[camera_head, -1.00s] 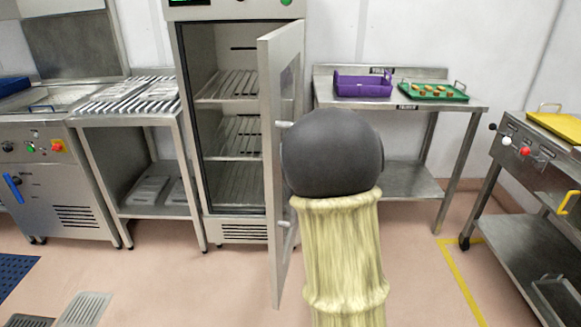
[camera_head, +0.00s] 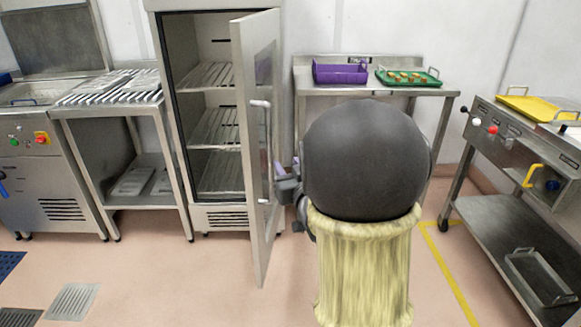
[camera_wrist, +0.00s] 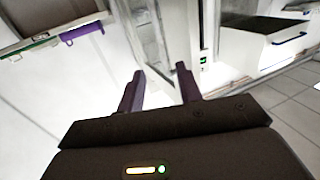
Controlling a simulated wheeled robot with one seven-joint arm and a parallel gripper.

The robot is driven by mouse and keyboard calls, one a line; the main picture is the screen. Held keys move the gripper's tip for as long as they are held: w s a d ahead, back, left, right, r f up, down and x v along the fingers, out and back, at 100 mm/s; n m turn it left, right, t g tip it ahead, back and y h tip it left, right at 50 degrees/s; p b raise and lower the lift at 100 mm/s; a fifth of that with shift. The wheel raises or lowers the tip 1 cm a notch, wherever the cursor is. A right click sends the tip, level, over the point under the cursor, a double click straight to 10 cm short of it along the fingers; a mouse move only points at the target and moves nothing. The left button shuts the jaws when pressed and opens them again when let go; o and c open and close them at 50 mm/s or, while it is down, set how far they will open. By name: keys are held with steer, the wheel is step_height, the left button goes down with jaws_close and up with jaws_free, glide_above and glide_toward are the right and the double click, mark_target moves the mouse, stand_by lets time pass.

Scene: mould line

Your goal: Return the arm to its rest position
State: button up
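My arm rises in the middle of the head view, with a dark round joint above a pale yellow sleeve. My gripper (camera_wrist: 160,85) shows in the wrist view with two purple fingers apart and nothing between them. In the head view only part of it shows left of the dark joint, near the open cabinet door (camera_head: 257,150); the rest is hidden behind my arm. I cannot tell whether it touches the door.
The steel cabinet (camera_head: 222,217) stands open with empty wire shelves. A table (camera_head: 430,93) behind my arm holds a purple crate (camera_head: 340,73) and a green tray (camera_head: 409,83). A steel bench with a yellow tray (camera_head: 540,107) is at right.

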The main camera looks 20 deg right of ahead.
steer(key=shift+f, duration=0.1)
steer(key=s+a+f+g, duration=0.3)
steer(key=f+g, duration=0.1)
steer(key=f, duration=0.2)
steer(key=s+a+f+g, duration=0.3)
steer(key=f+g, duration=0.1)
steer(key=f, duration=0.1)
steer(key=s+a+f+n+g+y, duration=0.1)
steer(key=s+a+f+g, duration=0.25)
steer(key=s, duration=0.35)
steer(key=s+a+f+g+y, duration=0.1)
steer(key=s+a+f+g, duration=0.25)
steer(key=s, duration=0.25)
step_height(320, 180, up, 28)
steer(key=p, duration=2.7)
steer(key=shift+d, duration=0.2)
steer(key=shift+s, duration=0.1)
steer(key=shift+s, duration=0.1)
